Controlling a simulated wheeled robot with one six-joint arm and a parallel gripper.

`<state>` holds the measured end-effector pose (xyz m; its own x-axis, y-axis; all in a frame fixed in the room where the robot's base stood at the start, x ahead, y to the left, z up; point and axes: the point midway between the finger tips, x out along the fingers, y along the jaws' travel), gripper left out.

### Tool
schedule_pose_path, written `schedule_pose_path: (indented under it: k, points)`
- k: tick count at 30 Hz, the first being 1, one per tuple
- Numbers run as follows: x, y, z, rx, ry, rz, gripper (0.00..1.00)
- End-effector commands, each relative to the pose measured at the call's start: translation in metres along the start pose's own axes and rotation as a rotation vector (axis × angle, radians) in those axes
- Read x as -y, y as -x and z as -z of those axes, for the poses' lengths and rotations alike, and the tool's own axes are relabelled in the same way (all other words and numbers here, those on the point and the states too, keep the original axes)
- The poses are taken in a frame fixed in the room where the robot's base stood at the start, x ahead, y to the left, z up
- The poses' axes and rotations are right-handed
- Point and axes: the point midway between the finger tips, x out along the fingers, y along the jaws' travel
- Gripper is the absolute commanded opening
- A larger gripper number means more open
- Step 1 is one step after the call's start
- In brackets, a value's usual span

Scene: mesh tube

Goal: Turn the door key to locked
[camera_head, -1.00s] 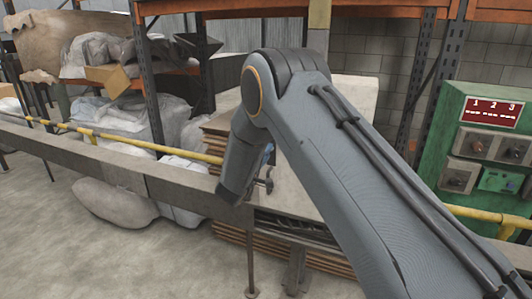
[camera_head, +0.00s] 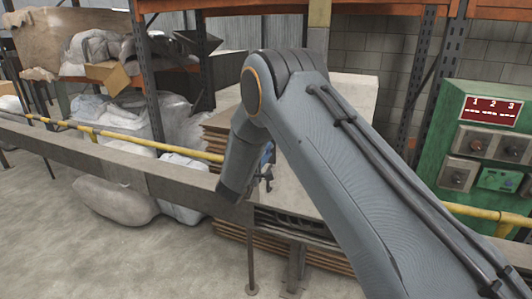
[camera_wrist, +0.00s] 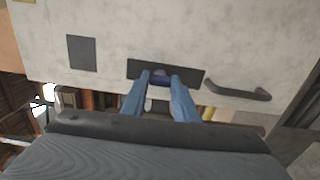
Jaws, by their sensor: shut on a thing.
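In the wrist view, a pale, stained door panel (camera_wrist: 200,40) fills the upper part. A dark rectangular plate (camera_wrist: 190,76) is on it. A small dark blue key (camera_wrist: 160,73) shows at the plate, between the fingertips. My gripper (camera_wrist: 160,79) has blue fingers, shut on the key from both sides. The key's angle is hard to read because the fingers cover most of it. In the head view, my gripper (camera_head: 267,168) is small and partly behind my arm, in front of the pale panel (camera_head: 290,190).
In the wrist view, a dark bar handle (camera_wrist: 238,90) lies right of the plate and a dark square (camera_wrist: 82,53) lies left. In the head view, a green control box (camera_head: 490,150) stands right, and a yellow rail (camera_head: 150,143) runs along the left.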

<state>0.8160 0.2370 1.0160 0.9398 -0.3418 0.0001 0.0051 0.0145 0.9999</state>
Motion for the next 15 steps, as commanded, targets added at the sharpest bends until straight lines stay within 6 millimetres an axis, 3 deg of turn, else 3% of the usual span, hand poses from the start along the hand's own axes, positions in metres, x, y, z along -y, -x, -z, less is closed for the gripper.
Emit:
schedule_pose_path:
  k: [1,4,15]
  points:
    - [-0.0007,0.0003,0.0015,-0.003,0.0,-0.001,0.3]
    - [-0.0006,0.0003,0.0013,-0.003,0.0,-0.001,0.45]
    - [-0.0001,0.0054,0.0014,-0.002,-0.001,-0.001,0.45]
